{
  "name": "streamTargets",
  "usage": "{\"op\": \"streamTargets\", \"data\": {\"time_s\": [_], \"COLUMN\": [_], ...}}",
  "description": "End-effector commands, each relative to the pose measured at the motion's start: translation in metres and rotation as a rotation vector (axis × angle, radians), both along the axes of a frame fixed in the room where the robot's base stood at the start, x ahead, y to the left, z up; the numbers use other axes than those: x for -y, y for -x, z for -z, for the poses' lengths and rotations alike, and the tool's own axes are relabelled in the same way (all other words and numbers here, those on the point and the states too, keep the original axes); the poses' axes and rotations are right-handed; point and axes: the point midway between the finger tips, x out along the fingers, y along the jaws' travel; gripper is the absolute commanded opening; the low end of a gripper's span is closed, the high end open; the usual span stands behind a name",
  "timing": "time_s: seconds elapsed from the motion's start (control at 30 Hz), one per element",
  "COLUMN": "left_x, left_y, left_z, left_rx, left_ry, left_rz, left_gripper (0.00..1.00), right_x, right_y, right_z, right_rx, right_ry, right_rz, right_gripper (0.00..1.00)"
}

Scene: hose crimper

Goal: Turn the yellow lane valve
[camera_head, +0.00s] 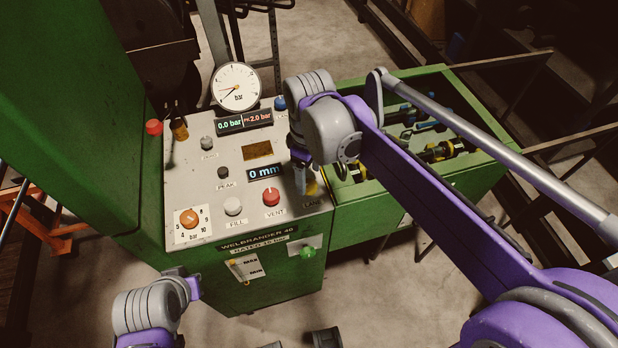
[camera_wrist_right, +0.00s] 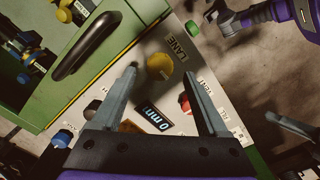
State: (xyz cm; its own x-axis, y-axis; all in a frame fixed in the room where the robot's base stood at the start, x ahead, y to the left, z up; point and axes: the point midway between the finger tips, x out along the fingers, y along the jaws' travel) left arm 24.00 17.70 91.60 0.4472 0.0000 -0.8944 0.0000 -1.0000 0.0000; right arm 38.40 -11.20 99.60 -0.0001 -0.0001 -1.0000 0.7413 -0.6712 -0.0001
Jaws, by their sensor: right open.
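The yellow lane valve (camera_wrist_right: 160,65) is a round yellow knob beside the LANE label on the grey panel in the right wrist view. In the head view it shows only partly (camera_head: 312,187), at the panel's right edge behind my right gripper (camera_head: 304,181). My right gripper (camera_wrist_right: 160,72) is open and empty, pointing down at the panel. Its two fingers appear on either side of the yellow knob in the wrist view; whether they reach down to its level I cannot tell. My left arm shows at the lower left of the head view, but its fingers cannot be made out.
Near the valve are a red VENT knob (camera_head: 271,196), a white FILL knob (camera_head: 233,206), a 0 mm display (camera_head: 265,171) and a blue knob (camera_head: 280,103). A pressure gauge (camera_head: 236,87) stands at the back. An open green bin (camera_head: 475,163) with fittings adjoins on the right.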

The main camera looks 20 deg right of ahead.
Motion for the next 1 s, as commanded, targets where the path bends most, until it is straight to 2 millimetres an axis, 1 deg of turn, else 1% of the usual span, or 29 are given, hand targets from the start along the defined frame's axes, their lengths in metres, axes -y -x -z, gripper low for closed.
{"op": "streamTargets", "data": {"time_s": [0.03,0.2,0.3,0.4,0.57,1.0], "left_x": [0.0,0.0,0.0,0.0,0.0,0.0], "left_y": [-0.001,-0.001,-0.002,-0.002,-0.002,-0.002], "left_z": [-0.002,-0.005,-0.006,-0.007,-0.007,-0.007], "left_rx": [0.001,0.003,0.003,0.004,0.004,0.004], "left_ry": [0.0,0.0,0.0,0.0,0.0,0.0], "left_rz": [0.0,0.0,0.0,0.0,0.0,0.0], "left_gripper": [0.0,0.0,0.0,0.0,0.0,0.0], "right_x": [0.0,0.0,0.0,0.0,0.0,0.0], "right_y": [0.0,0.0,0.0,0.0,0.0,0.0], "right_z": [-0.012,-0.047,-0.062,-0.072,-0.078,-0.077], "right_rx": [0.0,0.0,0.0,0.0,0.0,0.0], "right_ry": [0.0,0.0,0.0,0.0,0.0,0.0], "right_rz": [0.0,-0.001,-0.001,-0.001,0.0,0.0], "right_gripper": [0.77,0.77,0.77,0.77,0.77,0.77]}}
